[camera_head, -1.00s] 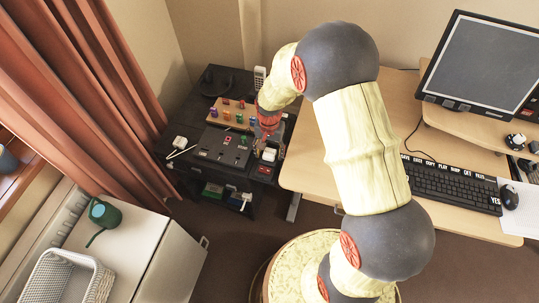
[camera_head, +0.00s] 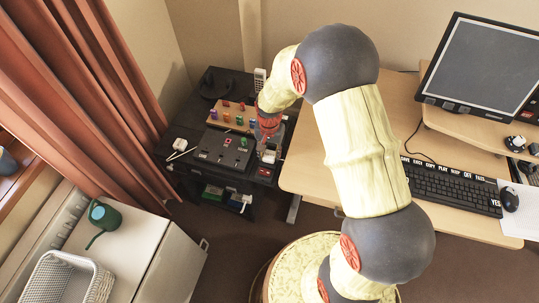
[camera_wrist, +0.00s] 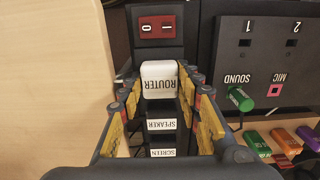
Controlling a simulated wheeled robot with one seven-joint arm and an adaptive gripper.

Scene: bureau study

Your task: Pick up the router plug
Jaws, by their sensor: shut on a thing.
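The router plug (camera_wrist: 160,80) is a white block with ROUTER printed on its top, upside down in the wrist view. My gripper (camera_wrist: 160,84) has one finger on each side of the plug and is shut on it. The plug is in line with the black power strip (camera_wrist: 157,53), below its red 0/I switch (camera_wrist: 157,29). Whether its pins are in the strip is hidden. In the head view my gripper (camera_head: 267,146) is at the right side of the dark low table, and its fingers partly cover the plug.
SPEAKER (camera_wrist: 161,125) and SCREEN (camera_wrist: 162,153) labels lie along the strip between my fingers. A black panel (camera_wrist: 263,60) with a green plug (camera_wrist: 239,98) stands close on the right. Colored plugs (camera_wrist: 282,140) lie below it. The wooden desk (camera_head: 310,165) is close to the right.

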